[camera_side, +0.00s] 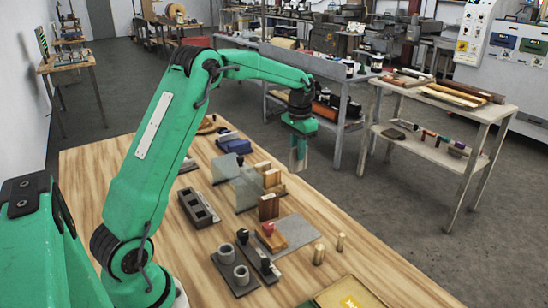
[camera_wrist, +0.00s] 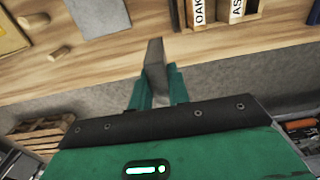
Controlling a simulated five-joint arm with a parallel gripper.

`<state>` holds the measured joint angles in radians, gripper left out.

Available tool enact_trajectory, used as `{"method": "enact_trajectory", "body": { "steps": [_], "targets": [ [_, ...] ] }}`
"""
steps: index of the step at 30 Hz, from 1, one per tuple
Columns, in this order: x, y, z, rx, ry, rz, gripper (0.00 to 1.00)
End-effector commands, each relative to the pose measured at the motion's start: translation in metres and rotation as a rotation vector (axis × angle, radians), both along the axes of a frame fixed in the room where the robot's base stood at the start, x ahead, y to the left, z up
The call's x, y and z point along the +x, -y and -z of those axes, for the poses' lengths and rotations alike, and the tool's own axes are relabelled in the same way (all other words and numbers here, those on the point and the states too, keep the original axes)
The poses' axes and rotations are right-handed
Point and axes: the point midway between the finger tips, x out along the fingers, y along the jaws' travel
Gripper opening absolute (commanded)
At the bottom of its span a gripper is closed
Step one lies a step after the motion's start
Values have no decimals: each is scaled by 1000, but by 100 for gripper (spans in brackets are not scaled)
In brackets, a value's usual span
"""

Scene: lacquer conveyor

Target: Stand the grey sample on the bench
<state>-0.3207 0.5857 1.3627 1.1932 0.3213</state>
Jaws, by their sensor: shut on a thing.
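My gripper (camera_side: 299,148) is in the air by the bench's far right edge in the side view. Its teal fingers (camera_wrist: 156,88) are shut on the grey sample (camera_wrist: 155,58), a plain grey bar whose end sticks out beyond the fingertips in the wrist view. In the side view the sample (camera_side: 293,160) is small and partly covered by the fingers. It is apart from the wooden bench (camera_side: 385,275); its exact height cannot be told.
Wooden blocks labelled OAK (camera_wrist: 201,12) and ASH (camera_wrist: 236,10) stand near the bench edge. Two small wooden pegs (camera_side: 319,254) (camera_side: 340,242), a red-topped stamp (camera_side: 268,229) and a dark block with square holes (camera_side: 198,208) are on the bench. Bare wood shows at the front right.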

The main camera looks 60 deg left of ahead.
Motion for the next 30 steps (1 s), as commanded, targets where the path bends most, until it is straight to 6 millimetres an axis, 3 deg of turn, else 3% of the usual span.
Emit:
{"method": "enact_trajectory", "body": {
  "steps": [1,6,13,21,30],
  "targets": [
    [1,21,-1,0,1,8,0],
    [-2,76,-2,0,1,7,0],
    [-10,124,-2,0,1,3,0],
    [-13,138,-1,0,1,0,0],
    [-9,123,8,0,-1,-4,0]
  ]
}}
